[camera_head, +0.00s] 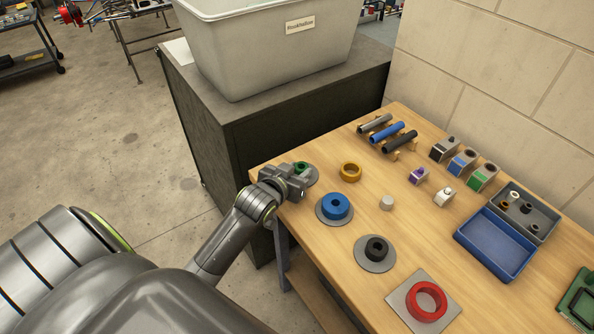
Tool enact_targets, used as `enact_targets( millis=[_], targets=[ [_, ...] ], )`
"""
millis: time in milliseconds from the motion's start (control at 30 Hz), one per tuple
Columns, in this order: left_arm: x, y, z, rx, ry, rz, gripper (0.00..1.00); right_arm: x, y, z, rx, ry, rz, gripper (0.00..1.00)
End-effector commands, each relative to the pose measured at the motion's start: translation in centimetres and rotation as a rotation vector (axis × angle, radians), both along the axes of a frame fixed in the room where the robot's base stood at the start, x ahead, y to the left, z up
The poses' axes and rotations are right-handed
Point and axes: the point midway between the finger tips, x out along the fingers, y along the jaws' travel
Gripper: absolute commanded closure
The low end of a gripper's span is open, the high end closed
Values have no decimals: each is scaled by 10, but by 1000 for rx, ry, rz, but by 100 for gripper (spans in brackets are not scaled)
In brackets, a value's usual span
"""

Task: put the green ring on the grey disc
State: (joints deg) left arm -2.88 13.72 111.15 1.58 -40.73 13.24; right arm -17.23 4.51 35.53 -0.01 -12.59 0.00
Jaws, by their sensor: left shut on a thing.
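The green ring (302,167) is at the table's far left corner, held in my left gripper (298,176). The gripper is shut on it and hides much of it. A grey disc (313,178) shows behind and to the right of the gripper, partly covered by it. The ring is over or on this disc; I cannot tell whether it touches. My right gripper is not in view.
A blue ring (336,206) and a black ring (376,249) sit on other grey discs. A red ring (427,300) lies on a square plate. A blue tray (493,247) is at the right.

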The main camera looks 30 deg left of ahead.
Motion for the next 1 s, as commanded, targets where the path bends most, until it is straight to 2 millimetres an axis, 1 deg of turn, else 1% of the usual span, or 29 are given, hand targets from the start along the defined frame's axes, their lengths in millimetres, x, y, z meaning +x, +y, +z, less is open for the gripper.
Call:
enact_targets(
  millis=[167, 200, 333, 367, 600, 700, 867, 1000],
  targets=[
    [0, 0, -3, 0, 0, 0, 89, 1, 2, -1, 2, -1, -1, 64],
    [0, 0, -3, 0, 1, 0, 64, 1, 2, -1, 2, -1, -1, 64],
    [0, 0, -3, 0, 1, 0, 47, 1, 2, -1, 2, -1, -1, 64],
    [0, 0, -3, 0, 1, 0, 45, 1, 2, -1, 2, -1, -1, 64],
    [0, 0, -2, 1, 0, 0, 45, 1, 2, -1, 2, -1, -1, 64],
    [0, 0, 2, 1, -1, 0, 45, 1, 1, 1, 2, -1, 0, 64],
    [-16, -1, 6, 1, 1, 1, 45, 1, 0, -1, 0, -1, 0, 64],
    [-39, -3, 15, 1, 1, 1, 45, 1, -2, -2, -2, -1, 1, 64]
  ],
)
